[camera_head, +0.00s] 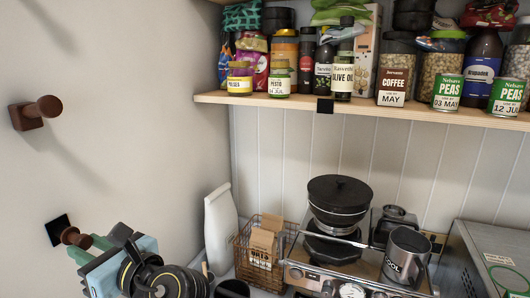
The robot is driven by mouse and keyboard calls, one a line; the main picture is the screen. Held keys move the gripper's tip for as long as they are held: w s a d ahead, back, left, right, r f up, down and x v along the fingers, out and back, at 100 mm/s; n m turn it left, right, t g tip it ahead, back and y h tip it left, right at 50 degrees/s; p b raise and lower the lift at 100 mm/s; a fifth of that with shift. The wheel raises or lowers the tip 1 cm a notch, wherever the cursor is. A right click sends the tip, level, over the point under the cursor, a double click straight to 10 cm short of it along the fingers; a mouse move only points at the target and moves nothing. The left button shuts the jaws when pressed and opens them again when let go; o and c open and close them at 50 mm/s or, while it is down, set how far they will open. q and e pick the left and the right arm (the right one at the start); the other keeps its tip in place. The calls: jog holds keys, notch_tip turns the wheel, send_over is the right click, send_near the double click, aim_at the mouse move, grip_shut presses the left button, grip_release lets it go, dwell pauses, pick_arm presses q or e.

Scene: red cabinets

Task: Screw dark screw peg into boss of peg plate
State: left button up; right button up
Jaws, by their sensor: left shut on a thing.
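The peg plate (57,222) is a small black square on the pale wall at the lower left. The dark screw peg (72,236) is a brown wooden peg in front of the plate, its round end toward my gripper. My left gripper (84,246) comes up from the bottom of the view and is shut on the peg. The gripper's green and grey parts partly cover the peg. I cannot tell how deep the peg sits in the boss, which is hidden behind it. My right gripper is not in view.
Another brown peg (40,108) on a square block sticks out of the wall higher up. A wooden shelf (290,103) with jars and cans runs across the upper right. Below stand a white bag (220,228), a wire basket (262,275) and a coffee machine (360,280).

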pick_arm(q)
jog(key=m, duration=0.4)
jog(key=shift+s+d+m, duration=0.1)
jog(key=shift+d+m, duration=0.25)
jog(key=shift+m, duration=0.05)
